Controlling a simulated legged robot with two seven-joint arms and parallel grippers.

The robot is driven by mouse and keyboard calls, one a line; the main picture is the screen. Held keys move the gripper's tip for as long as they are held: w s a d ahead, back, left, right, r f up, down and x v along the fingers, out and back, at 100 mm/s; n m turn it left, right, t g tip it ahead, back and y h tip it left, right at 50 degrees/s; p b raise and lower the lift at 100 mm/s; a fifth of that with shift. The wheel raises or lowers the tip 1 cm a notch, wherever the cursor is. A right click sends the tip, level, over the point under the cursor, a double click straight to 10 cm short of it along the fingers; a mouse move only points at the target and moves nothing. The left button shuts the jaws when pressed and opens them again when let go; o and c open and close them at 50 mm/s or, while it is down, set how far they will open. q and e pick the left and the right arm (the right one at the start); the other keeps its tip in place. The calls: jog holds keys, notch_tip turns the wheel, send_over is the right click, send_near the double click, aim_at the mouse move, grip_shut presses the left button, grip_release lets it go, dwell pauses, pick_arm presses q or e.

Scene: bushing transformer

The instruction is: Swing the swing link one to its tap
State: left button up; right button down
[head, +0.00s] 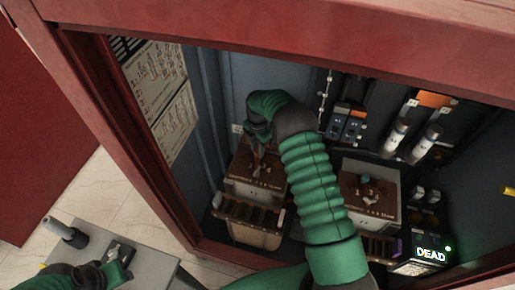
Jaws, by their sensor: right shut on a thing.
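Inside the red cabinet, a grey block with a brown printed top (245,168) stands at the left. My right gripper (260,146) reaches down onto this top and is shut on a small piece there, which I take for swing link one. The jaws mostly hide the piece, and I cannot tell which tap it points to. A second block with a brown top (368,192) stands further right, with a small light metal piece on it. My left gripper (118,268) is low at the left by a grey table; its jaw opening is unclear.
A lit display (431,254) reads DEAD at lower right. Switches (347,124) and light cylinders (410,138) line the back panel. The red cabinet frame (120,120) borders the opening; my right arm crosses the middle.

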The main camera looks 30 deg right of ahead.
jog(key=shift+w+r, duration=0.1)
jog(key=shift+w, duration=0.05)
dwell(0.3)
jog(key=shift+w+a+n+b, duration=0.25)
jog(key=shift+a+n, duration=0.15)
jog(key=shift+n, duration=0.2)
jog(key=shift+w+a+n+b, duration=0.15)
jog(key=shift+a+n+b, duration=0.15)
jog(key=shift+n, duration=0.3)
jog(key=shift+w+a+r+n, duration=0.1)
jog(key=shift+w+a+n, duration=0.05)
jog(key=shift+a+n, duration=0.65)
jog(key=shift+w+a+n, duration=0.15)
jog(key=shift+a+n, duration=0.35)
jog(key=shift+n, duration=0.5)
jog(key=c, duration=1.3)
grip_release()
jog(key=shift+a, duration=0.1)
jog(key=shift+c, duration=0.2)
jog(key=shift+o, duration=1)
notch_tip(320, 180, up, 17)
jog(key=b, duration=0.1)
jog(key=shift+f+b, duration=0.2)
jog(key=shift+b, duration=0.15)
